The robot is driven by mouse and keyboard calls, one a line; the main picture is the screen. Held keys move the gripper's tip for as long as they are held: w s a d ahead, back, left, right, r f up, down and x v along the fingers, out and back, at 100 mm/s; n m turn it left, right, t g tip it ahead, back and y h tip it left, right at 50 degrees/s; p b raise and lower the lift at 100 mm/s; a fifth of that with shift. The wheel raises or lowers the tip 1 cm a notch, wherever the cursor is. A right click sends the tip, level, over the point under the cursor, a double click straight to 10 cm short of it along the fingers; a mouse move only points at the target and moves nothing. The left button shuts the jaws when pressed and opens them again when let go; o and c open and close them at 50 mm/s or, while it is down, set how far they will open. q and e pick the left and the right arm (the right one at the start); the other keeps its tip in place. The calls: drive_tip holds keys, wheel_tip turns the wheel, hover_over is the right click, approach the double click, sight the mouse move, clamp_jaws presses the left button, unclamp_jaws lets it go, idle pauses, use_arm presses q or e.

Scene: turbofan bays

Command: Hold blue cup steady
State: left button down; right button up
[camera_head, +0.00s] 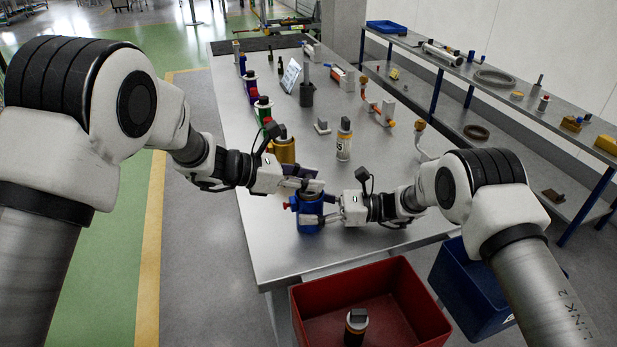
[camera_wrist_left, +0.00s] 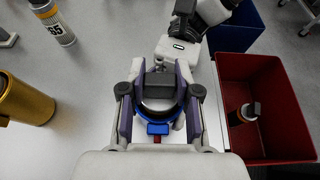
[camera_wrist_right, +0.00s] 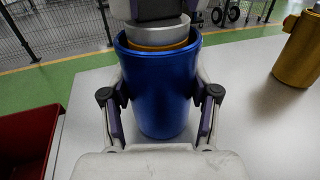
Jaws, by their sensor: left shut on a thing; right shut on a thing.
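The blue cup (camera_head: 307,228) stands upright near the front of the grey table. In the right wrist view the cup (camera_wrist_right: 162,95) fills the space between the fingers. My right gripper (camera_head: 322,217) is shut on the cup's sides from the right. My left gripper (camera_head: 308,186) is above the cup, shut on the dark block-shaped top (camera_wrist_left: 159,86) of a cylinder part. The part's silver and gold body (camera_wrist_right: 158,38) sits partly inside the cup's mouth; its lower end is hidden. A small blue tab (camera_wrist_left: 157,129) shows at the cup's rim in the left wrist view.
A gold cup (camera_head: 285,150) stands just behind, with green, purple and blue ones further back. A labelled cylinder (camera_head: 344,140) stands to the right. A red bin (camera_head: 395,280) holding a cylinder and a blue bin (camera_head: 462,290) are in front of the table.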

use_arm(q)
drive_tip(key=shift+f, duration=0.1)
drive_tip(key=c, duration=0.7)
unclamp_jaws()
drive_tip(key=shift+c, duration=0.2)
drive_tip(key=v, duration=1.2)
use_arm(e)
drive_tip(key=o, duration=1.4)
